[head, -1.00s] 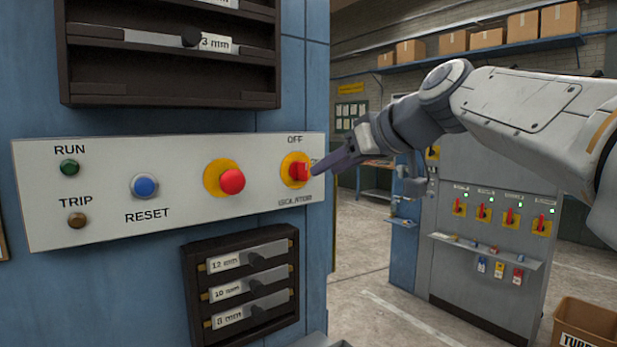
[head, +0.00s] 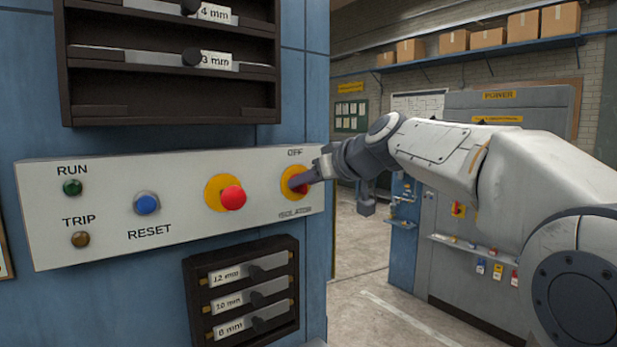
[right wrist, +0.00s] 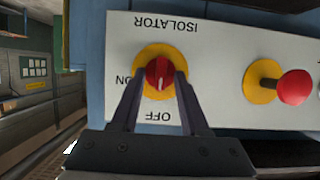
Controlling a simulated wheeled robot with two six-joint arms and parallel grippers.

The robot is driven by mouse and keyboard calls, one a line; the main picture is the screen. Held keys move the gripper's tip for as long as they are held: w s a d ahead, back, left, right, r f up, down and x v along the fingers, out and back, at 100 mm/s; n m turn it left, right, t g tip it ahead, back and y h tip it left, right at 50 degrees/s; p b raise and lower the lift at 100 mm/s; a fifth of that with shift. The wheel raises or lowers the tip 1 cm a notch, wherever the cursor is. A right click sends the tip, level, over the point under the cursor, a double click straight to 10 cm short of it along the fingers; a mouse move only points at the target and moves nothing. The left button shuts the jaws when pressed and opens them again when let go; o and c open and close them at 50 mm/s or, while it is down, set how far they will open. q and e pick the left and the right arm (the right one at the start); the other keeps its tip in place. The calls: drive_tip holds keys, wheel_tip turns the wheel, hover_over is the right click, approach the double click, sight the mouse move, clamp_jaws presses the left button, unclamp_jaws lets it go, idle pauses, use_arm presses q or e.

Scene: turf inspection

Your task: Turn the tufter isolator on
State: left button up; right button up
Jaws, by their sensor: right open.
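The tufter isolator is a red rotary knob on a yellow disc (head: 286,186) at the right end of the white control panel (head: 100,200). In the right wrist view the red knob (right wrist: 158,74) has a white mark pointing towards OFF, with ON at the side. My right gripper (right wrist: 160,78) is open, one finger on each side of the knob; whether they touch it I cannot tell. In the head view my right gripper (head: 304,178) covers much of the knob. My left gripper is not in view.
A red mushroom button (head: 233,197) on a yellow disc sits left of the isolator, then a blue RESET button (head: 147,203). A green RUN lamp (head: 72,187) and amber TRIP lamp (head: 80,239) are further left. Dark racks (head: 190,276) are above and below. A grey power cabinet stands behind.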

clamp_jaws()
drive_tip(key=shift+d, duration=0.1)
drive_tip(key=shift+w+d+f+m+g+y+b, duration=0.15)
drive_tip(key=shift+f+m+g+y+b, duration=0.1)
drive_tip(key=shift+m+y+b, duration=1.6)
drive_tip(key=shift+w+d+f+m+g+y+b, duration=0.15)
drive_tip(key=shift+m+y+b, duration=0.4)
drive_tip(key=shift+m+b, duration=1.4)
drive_tip(key=shift+w+d+f+m+g+y+b, duration=0.2)
drive_tip(key=shift+m+y+b, duration=0.85)
drive_tip(key=shift+m, duration=1.85)
drive_tip(key=shift+s, duration=0.1)
